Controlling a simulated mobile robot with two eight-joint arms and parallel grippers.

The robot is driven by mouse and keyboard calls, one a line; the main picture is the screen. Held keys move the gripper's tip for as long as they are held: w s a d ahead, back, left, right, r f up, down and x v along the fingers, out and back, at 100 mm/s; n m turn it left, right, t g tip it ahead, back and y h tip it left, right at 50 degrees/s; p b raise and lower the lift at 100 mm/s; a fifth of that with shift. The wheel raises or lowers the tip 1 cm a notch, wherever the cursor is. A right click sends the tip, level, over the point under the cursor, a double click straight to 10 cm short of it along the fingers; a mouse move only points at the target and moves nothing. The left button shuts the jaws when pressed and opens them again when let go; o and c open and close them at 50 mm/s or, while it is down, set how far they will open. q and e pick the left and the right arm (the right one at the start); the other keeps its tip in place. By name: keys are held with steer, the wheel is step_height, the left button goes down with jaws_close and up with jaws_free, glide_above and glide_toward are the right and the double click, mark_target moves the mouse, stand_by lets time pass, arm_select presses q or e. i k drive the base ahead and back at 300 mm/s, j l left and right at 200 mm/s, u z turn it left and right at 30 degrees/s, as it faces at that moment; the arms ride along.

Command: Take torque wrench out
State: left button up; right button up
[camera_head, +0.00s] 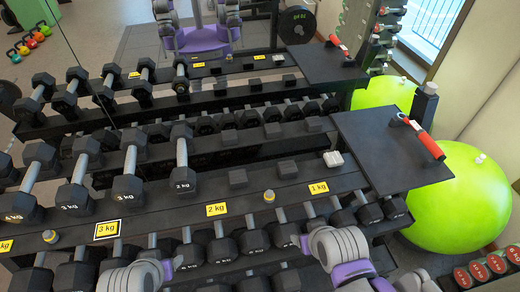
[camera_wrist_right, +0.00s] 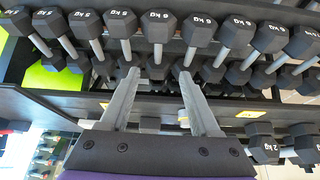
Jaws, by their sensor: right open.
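In the head view, only parts of my arms show along the bottom edge, the right one below and left of the plate. My left gripper is not visible.
A tiered rack of black dumbbells (camera_head: 182,179) fills the left and middle. A small grey block (camera_head: 333,159) and a yellow-topped piece (camera_head: 269,196) sit on its upper shelf. A green ball (camera_head: 462,200) lies right of the plate. A mirror behind repeats the scene.

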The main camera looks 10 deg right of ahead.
mark_target(427, 141)
steer(key=z, duration=1.8)
